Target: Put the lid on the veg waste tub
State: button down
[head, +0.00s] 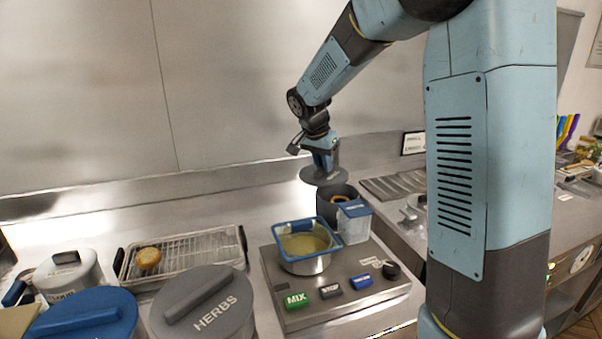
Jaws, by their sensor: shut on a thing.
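My gripper (326,160) is shut on a round dark grey lid (320,178) and holds it roughly level at the back of the counter. A dark grey open tub (327,208) stands just below and slightly right of the lid, with something orange-brown inside. It appears to be the veg waste tub, but no label on it can be read. The lid is above the tub's rim and seems apart from it, overlapping its back left edge in the picture. The jaw tips on the lid's handle are too small to see clearly.
In front of the tub are a blue-topped clear container (354,224) and a blue-rimmed pot (303,264) on a machine with a MIX button (296,300). A wire-rack tray (206,247), a HERBS tub (205,312) and a blue-lidded tub (85,318) stand left. The back-left counter is clear.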

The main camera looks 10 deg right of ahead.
aim_at(336, 171)
jog(key=shift+m, duration=0.4)
jog(key=d, duration=0.1)
jog(key=w+d, duration=0.1)
jog(key=d, duration=0.3)
jog(key=shift+w+r, duration=0.2)
jog(key=shift+w, duration=0.2)
jog(key=shift+f, duration=3.25)
jog(key=shift+f, duration=0.2)
jog(key=c, duration=1)
grip_release()
jog(key=shift+a, duration=0.1)
